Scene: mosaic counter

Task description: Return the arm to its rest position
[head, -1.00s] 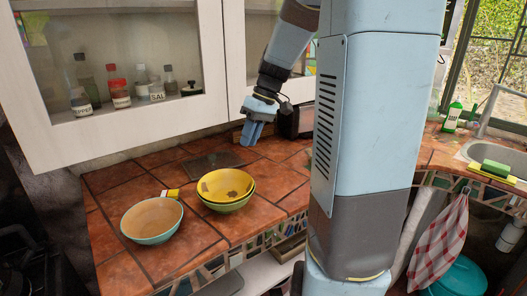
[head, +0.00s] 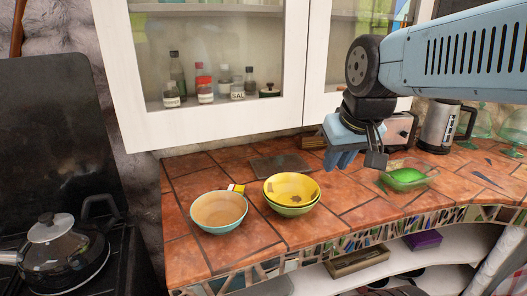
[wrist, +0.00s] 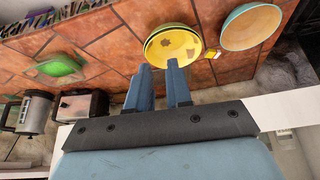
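My gripper (head: 341,156) hangs from my raised arm in front of the wall cabinet, above the tiled counter (head: 190,258), at the right of the head view. In the wrist view my gripper (wrist: 160,70) shows two blue fingers spread apart with nothing between them. The yellow bowls (head: 291,188), one stacked in the other, stand on the counter below and left of my gripper. They also show beyond the fingertips in the wrist view (wrist: 172,46).
A teal-rimmed bowl (head: 218,210) stands left of the yellow bowls. A green glass dish (head: 405,177), a toaster (head: 398,131) and a kettle (head: 438,125) are at the right. The white cabinet (head: 215,122) hangs close behind my gripper. A pot (head: 58,250) sits on the stove.

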